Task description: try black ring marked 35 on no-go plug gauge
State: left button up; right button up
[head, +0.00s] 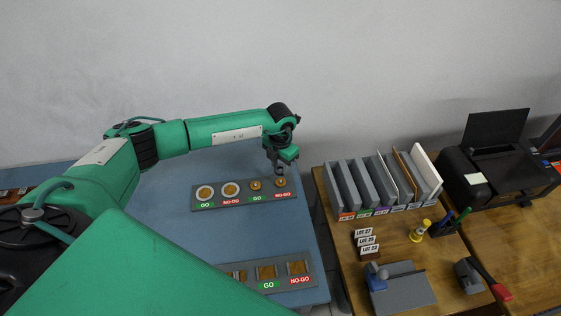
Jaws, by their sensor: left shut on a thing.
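My left gripper (278,168) reaches over the grey gauge board (215,208) and points down just above the no-go plug gauge (280,182), a small brass-coloured plug behind a red NO-GO label. It is shut on a small dark thing, which appears to be the black ring. The mark 35 is too small to read, and I cannot tell whether the ring touches the plug. The go plug (255,185) stands to its left, behind a green GO label. My right gripper is not in view.
A second board (285,257) with square gauges lies nearer.

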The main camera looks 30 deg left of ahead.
aim_at(281, 181)
pick_arm(q)
jog(key=shift+w+d, duration=0.1)
jog(key=shift+f+b, duration=0.15)
jog(key=shift+b, duration=0.2)
jog(key=shift+f+b, duration=0.45)
jog(key=shift+f, duration=0.05)
jog(key=shift+f+b, duration=1.7)
jog(key=shift+f, duration=0.5)
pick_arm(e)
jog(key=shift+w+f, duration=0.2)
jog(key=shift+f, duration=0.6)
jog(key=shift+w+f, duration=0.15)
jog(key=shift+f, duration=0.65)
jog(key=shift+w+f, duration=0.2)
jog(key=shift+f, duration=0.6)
pick_arm(q)
jog(key=shift+f+b, duration=0.4)
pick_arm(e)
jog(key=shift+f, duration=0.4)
pick_arm(q)
jog(key=o, duration=1)
jog(key=c, duration=0.5)
